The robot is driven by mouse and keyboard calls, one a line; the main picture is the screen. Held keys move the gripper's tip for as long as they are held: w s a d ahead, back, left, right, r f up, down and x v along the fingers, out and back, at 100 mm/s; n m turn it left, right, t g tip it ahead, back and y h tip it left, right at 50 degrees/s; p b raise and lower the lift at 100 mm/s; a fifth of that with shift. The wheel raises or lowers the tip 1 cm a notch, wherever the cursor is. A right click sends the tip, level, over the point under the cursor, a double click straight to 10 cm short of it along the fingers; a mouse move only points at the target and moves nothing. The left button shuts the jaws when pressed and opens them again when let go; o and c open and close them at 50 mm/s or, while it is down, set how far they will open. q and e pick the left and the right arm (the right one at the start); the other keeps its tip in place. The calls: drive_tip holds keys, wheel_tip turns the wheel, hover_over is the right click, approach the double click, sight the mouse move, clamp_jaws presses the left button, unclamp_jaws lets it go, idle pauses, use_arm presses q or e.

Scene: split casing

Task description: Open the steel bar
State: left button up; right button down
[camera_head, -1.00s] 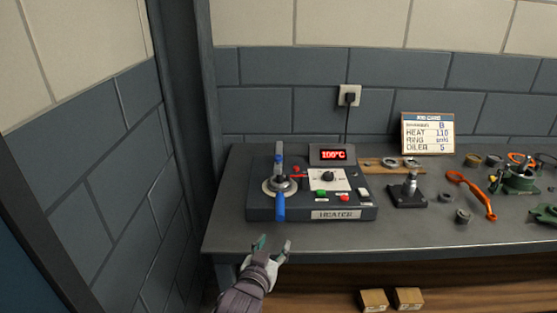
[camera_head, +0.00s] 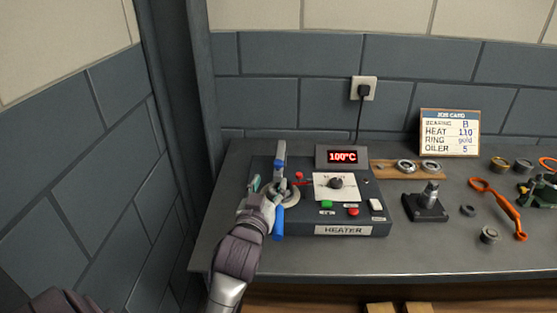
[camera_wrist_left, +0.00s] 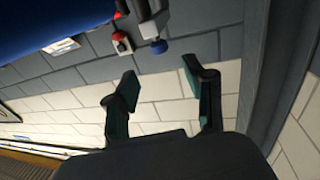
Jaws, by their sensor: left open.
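The heater (camera_head: 343,230) is a dark box on the bench, and its display reads 100°C. The steel bar (camera_head: 281,160) lies across the round post fitting at the heater's left side. Its blue handle (camera_head: 278,222) points toward me. My left gripper (camera_head: 266,188) is open and empty at the left of the bar and handle, partly covering the round fitting. I cannot tell whether it touches the bar. In the left wrist view the open fingers (camera_wrist_left: 160,88) have nothing between them, and a large blue surface (camera_wrist_left: 50,22), likely the handle, fills the upper left corner.
A red knob (camera_head: 299,175), a dial plate (camera_head: 335,186), and green and red buttons sit right of the bar. A post on a black base (camera_head: 426,205), rings and an orange tool (camera_head: 500,205) lie farther right. A job card (camera_head: 450,133) stands behind. A wall closes the left side.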

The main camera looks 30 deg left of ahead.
sight(277, 166)
use_arm(q)
drive_tip(key=x, duration=0.4)
drive_tip(key=shift+w+a, duration=0.1)
drive_tip(key=shift+w, duration=0.1)
drive_tip(key=p+x, duration=0.1)
drive_tip(key=x, duration=0.4)
drive_tip(key=shift+f, duration=0.1)
drive_tip(key=shift+w+a, duration=0.1)
drive_tip(key=shift+w, duration=0.15)
drive_tip(key=shift+c, duration=0.3)
clamp_jaws()
use_arm(e)
drive_tip(key=shift+w+a+r, duration=0.15)
drive_tip(key=shift+w+r, duration=0.3)
drive_tip(key=shift+r, duration=0.3)
